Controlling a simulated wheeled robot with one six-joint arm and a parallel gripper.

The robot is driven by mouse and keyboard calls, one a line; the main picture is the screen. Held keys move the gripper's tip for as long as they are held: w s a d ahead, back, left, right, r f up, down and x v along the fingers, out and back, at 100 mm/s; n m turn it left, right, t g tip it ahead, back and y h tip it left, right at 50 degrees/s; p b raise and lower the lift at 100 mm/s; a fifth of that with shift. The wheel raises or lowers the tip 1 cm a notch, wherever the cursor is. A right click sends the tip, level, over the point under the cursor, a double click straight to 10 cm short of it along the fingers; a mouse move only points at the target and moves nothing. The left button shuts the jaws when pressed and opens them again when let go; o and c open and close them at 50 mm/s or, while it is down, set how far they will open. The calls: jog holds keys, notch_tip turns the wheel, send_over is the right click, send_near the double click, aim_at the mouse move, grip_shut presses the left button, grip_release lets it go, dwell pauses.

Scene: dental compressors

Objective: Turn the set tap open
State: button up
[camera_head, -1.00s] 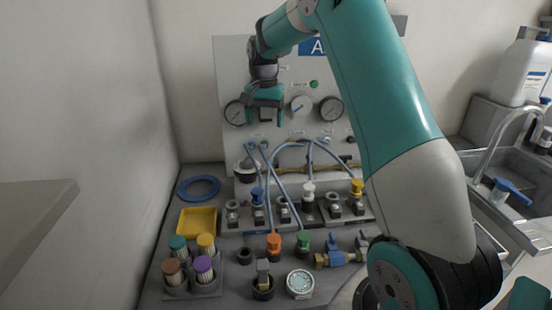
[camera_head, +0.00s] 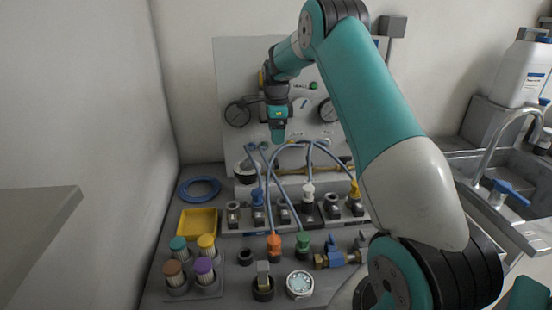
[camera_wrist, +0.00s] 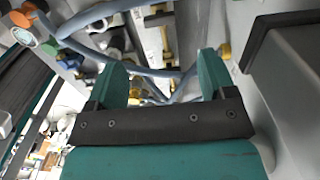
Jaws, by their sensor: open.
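My gripper (camera_head: 278,138) hangs fingers down in front of the upright grey panel (camera_head: 232,75), just above the blue hoses (camera_head: 290,145). In the wrist view my gripper (camera_wrist: 163,78) shows two teal fingers spread apart with nothing held between them. Brass fittings (camera_wrist: 150,92) and hoses show behind the gap. A brass pipe (camera_head: 293,170) runs along the panel's lower part, partly behind the hoses. A brass valve with a blue lever (camera_head: 333,252) is at the bench's front right. I cannot tell which tap is the set tap; no label for it is readable.
Gauges (camera_head: 238,113) sit on the panel. A row of hose couplings with coloured caps (camera_head: 308,192) stands below. A yellow tray (camera_head: 198,222), a blue ring (camera_head: 199,188) and capped jars (camera_head: 203,268) are at left. A sink tap (camera_head: 500,140) is at far right.

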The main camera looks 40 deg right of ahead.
aim_at(276, 162)
notch_tip(276, 162, down, 10)
jog(key=shift+p, duration=0.7)
jog(key=shift+c, duration=0.4)
jog(key=c, duration=0.9)
jog(key=shift+o, duration=0.2)
